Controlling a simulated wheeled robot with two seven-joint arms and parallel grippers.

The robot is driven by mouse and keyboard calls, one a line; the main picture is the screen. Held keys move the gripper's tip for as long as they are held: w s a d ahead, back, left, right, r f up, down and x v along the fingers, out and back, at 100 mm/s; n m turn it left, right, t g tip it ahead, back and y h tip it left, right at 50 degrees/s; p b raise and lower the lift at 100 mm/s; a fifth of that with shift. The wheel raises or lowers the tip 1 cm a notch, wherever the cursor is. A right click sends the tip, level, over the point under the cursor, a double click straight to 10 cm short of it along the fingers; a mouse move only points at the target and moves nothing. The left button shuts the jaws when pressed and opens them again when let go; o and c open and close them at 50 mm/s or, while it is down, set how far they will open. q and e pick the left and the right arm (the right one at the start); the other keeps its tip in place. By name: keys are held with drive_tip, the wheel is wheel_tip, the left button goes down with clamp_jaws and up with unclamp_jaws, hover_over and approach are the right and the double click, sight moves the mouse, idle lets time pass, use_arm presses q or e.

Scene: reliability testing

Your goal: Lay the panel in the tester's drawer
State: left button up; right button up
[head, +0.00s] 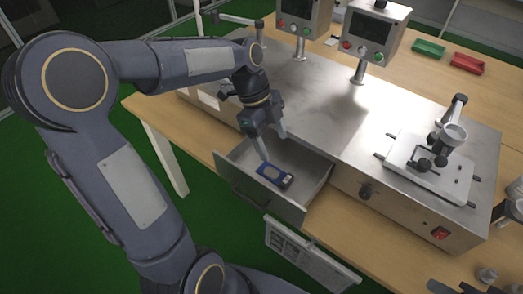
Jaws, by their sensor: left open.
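The panel (274,176), a small dark blue piece with a pale patch, lies in the open metal drawer (310,191) of the tester (310,108). It appears to rest flat on the drawer floor, away from the walls. My left gripper (274,147) is open, pointing down over the drawer. One fingertip is close to the panel's upper edge; I cannot tell if they touch. The other finger is apart from it. My right gripper does not show clearly anywhere.
A clamp fixture (430,163) stands on the tester's right side. Two control boxes (370,33) on posts stand behind. Green (428,48) and red (466,63) trays sit at the back of the table. A pale slotted board (300,258) is below the drawer front.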

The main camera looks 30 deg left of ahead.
use_arm(q)
drive_tip(key=s+n+t, duration=0.6)
drive_tip(key=s+n, duration=1)
drive_tip(key=n, duration=0.4)
drive_tip(key=shift+s+d+r+n+y, duration=0.3)
drive_tip(key=shift+d, duration=0.1)
drive_tip(key=shift+r, duration=0.1)
wheel_tip(320, 180, up, 4)
drive_tip(key=p, duration=0.4)
drive_tip(key=shift+r+p, duration=0.25)
drive_tip(key=shift+p, duration=0.1)
